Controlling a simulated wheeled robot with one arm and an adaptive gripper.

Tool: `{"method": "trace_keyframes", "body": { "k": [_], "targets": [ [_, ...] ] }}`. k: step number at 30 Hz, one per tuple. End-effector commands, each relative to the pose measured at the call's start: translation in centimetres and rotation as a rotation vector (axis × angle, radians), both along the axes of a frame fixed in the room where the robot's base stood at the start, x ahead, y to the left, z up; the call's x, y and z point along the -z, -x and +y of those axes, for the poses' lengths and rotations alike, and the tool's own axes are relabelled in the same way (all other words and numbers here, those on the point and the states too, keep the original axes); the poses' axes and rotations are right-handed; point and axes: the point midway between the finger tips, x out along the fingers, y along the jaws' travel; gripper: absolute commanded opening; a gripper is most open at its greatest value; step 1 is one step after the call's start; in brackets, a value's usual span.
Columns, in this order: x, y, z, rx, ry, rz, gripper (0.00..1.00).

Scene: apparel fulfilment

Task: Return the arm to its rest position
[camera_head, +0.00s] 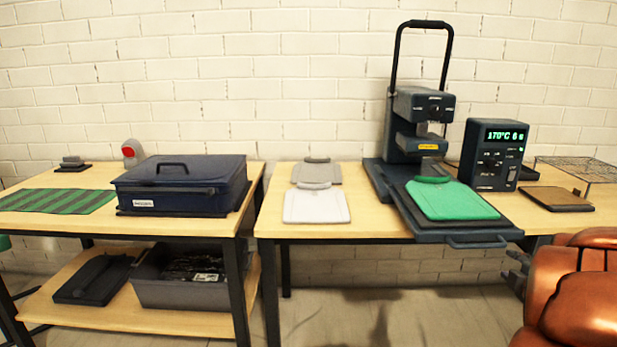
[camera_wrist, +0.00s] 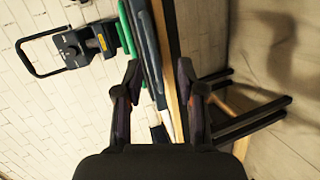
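My gripper (camera_wrist: 160,75) shows in the wrist view with its two fingers spread apart and nothing between them. The wrist view is turned on its side, with the table edge running between the fingers in the background. In the head view my orange arm fills the lower right corner, in front of the right table. Only a dark bit of the gripper (camera_head: 517,272) shows there, beside the arm and below the table edge. It appears clear of the table and of the objects on it.
A heat press (camera_head: 425,105) stands on the right table (camera_head: 375,215), its lower tray pulled forward with a green garment (camera_head: 450,198) on it. A control box (camera_head: 494,155) reads 170°C. White (camera_head: 316,206) and grey (camera_head: 316,172) folded garments lie left. A blue case (camera_head: 182,184) sits on the left table.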

Motion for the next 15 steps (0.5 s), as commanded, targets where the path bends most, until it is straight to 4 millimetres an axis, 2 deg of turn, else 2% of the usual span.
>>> {"method": "trace_keyframes", "body": {
  "k": [8,15],
  "targets": [
    [1.5,1.7,0.8,0.272,-0.201,0.085,0.39],
    [4.3,5.1,3.8,0.498,-0.415,0.185,0.39]
  ]
}}
